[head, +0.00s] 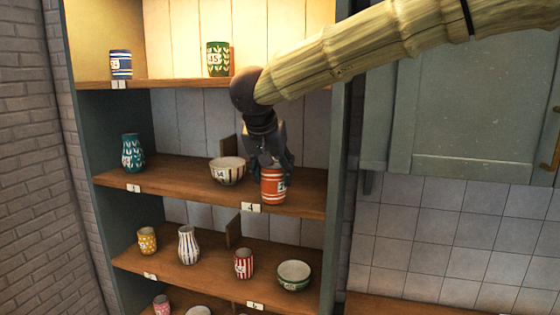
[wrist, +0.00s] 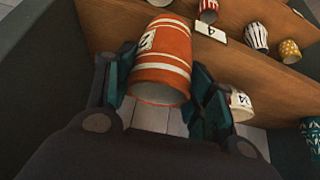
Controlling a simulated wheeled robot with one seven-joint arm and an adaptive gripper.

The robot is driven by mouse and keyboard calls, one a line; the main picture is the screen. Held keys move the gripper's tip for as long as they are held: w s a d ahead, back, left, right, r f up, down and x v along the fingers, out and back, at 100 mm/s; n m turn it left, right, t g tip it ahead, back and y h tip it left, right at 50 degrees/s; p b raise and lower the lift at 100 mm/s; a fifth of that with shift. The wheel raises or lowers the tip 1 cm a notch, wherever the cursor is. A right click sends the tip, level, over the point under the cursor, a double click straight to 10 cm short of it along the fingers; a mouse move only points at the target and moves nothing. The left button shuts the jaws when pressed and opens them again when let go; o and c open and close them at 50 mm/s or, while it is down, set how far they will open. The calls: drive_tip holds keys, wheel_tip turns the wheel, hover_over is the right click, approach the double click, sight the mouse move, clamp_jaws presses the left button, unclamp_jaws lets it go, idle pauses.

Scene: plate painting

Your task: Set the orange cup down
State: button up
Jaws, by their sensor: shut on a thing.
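The orange cup (head: 273,188) has white bands and a white number label. It is upright at the front of the middle shelf (head: 305,197), just right of the tag marked 4 (head: 251,207). My gripper (head: 270,162) comes from above and is shut on the cup. In the wrist view, the cup (wrist: 163,60) sits between the two fingers of my gripper (wrist: 165,88). The cup's base is at the height of the shelf's front edge; I cannot tell whether it touches the wood.
A striped bowl (head: 228,170) stands close left of the cup, with a low divider (head: 229,145) behind. A teal vase (head: 133,152) is further left. The cabinet's side post (head: 338,200) bounds the right. Shelves above and below hold several painted pieces, including a green cup (head: 218,59).

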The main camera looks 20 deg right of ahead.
drive_tip(key=shift+w+d+r, duration=0.3)
drive_tip(key=shift+w+d, duration=0.1)
drive_tip(key=shift+w, duration=0.1)
drive_tip(key=shift+s+d+r+p, duration=0.15)
drive_tip(key=shift+d+r+p, duration=0.1)
drive_tip(key=shift+d+p, duration=0.1)
drive_tip(key=w+p, duration=0.1)
drive_tip(key=w+d, duration=0.1)
drive_tip(key=w, duration=0.1)
drive_tip(key=w+d+f+p, duration=0.1)
drive_tip(key=shift+w+d+p, duration=0.2)
drive_tip(key=shift+d+p, duration=0.05)
drive_tip(key=shift+p, duration=0.1)
drive_tip(key=shift+a+f, duration=0.2)
drive_tip(key=shift+f, duration=0.25)
drive_tip(key=shift+d+f, duration=0.1)
drive_tip(key=shift+d, duration=0.05)
drive_tip(key=o, duration=1.1)
drive_tip(key=shift+o, duration=0.2)
